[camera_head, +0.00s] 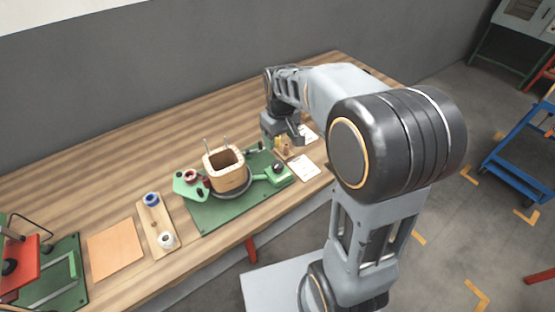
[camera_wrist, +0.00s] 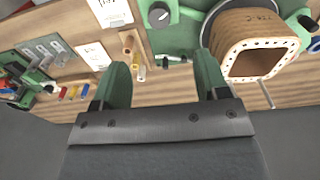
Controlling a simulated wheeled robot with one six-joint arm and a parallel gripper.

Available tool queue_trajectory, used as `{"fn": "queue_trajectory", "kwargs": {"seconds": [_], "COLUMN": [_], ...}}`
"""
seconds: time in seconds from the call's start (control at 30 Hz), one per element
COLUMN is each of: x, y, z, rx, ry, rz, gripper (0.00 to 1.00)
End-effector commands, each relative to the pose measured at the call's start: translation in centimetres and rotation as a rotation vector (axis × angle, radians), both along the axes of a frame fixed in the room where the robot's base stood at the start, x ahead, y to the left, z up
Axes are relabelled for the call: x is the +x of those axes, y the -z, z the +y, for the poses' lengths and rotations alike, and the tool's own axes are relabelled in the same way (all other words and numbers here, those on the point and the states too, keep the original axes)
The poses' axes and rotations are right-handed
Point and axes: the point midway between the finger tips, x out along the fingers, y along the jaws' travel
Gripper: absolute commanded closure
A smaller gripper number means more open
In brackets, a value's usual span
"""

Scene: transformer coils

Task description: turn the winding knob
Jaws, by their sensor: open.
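The winding knob is a dark round dial (camera_head: 277,167) on a green housing (camera_head: 279,178) at the right end of the winding machine. In the wrist view the dial (camera_wrist: 158,15) shows near the top edge, with a pale mark on its face. A wooden coil former (camera_head: 228,180) stands on the machine's turntable; it also shows in the wrist view (camera_wrist: 250,62). My gripper (camera_head: 292,138) hangs above the table, behind the dial in the head view. In the wrist view my gripper (camera_wrist: 161,65) has its fingers wide apart with nothing held. The dial lies beyond the fingertips, untouched.
A small wooden peg holder (camera_wrist: 128,45) and white cards (camera_head: 304,168) lie close to the dial. A spool rack (camera_head: 155,226) and an orange sheet (camera_head: 115,249) lie to the left. Bare tabletop (camera_head: 130,155) runs along the wall.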

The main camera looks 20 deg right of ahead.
Motion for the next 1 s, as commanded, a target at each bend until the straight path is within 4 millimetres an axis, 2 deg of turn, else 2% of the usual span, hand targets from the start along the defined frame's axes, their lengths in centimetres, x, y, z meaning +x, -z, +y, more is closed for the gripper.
{"fn": "queue_trajectory", "kwargs": {"seconds": [0.1, 0.23, 0.37, 0.7, 1.0], "x": [1.6, 2.2, 2.2, 2.2, 2.3], "y": [0.6, 1.8, 3.7, 10.2, 13.9], "z": [0.0, 0.0, -0.1, -0.2, -0.2], "rx": [-0.002, -0.001, -0.002, -0.002, -0.001], "ry": [-0.033, -0.048, -0.049, -0.045, -0.044], "rz": [0.033, 0.045, 0.051, 0.051, 0.046], "gripper": [0.32, 0.32, 0.32, 0.32, 0.32]}}
